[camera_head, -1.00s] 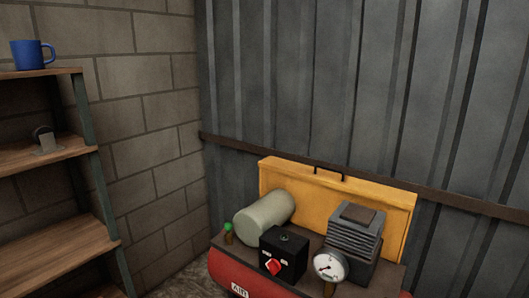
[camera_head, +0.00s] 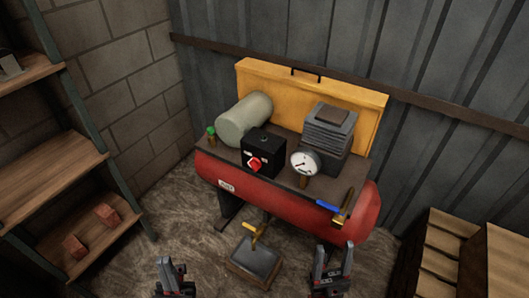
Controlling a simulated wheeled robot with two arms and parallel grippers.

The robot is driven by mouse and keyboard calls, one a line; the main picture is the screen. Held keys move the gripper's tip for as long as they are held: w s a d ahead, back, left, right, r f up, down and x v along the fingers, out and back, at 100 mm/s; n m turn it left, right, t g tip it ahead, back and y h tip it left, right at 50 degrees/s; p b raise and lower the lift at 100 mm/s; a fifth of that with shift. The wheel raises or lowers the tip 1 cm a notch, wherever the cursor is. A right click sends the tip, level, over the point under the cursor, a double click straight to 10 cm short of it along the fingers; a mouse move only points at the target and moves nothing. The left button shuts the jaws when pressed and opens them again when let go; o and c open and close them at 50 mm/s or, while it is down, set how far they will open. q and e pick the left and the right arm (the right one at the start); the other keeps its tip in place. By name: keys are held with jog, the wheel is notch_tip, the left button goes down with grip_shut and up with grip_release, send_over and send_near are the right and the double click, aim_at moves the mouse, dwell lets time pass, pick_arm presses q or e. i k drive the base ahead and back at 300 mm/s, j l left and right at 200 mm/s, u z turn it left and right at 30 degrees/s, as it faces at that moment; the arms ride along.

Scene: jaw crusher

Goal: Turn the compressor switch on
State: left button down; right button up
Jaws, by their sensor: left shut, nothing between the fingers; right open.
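The compressor (camera_head: 290,196) has a red tank and stands against the metal wall. On its top plate sits a black switch box (camera_head: 264,154) with a red rotary knob (camera_head: 254,166). The knob is turned at a slant; its small labels are too small to read. My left gripper (camera_head: 172,266) is shut and empty at the bottom of the view, below and left of the box. My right gripper (camera_head: 332,262) is open and empty at the bottom, below and right of the box. Neither gripper touches the compressor.
A pressure gauge (camera_head: 305,163) stands right of the box, and a blue-handled valve (camera_head: 331,207) juts from the front right. A grey-topped block with a yellow handle (camera_head: 255,260) lies on the floor. Wooden shelves (camera_head: 50,180) stand left; a wooden crate (camera_head: 440,255) stands right.

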aim_at(256, 164)
jog(key=i+j, duration=0.2)
jog(key=j, duration=0.15)
jog(key=i+j, duration=0.15)
jog(key=j, duration=0.15)
jog(key=i+j, duration=0.2)
jog(key=j, duration=0.15)
jog(key=z, duration=0.05)
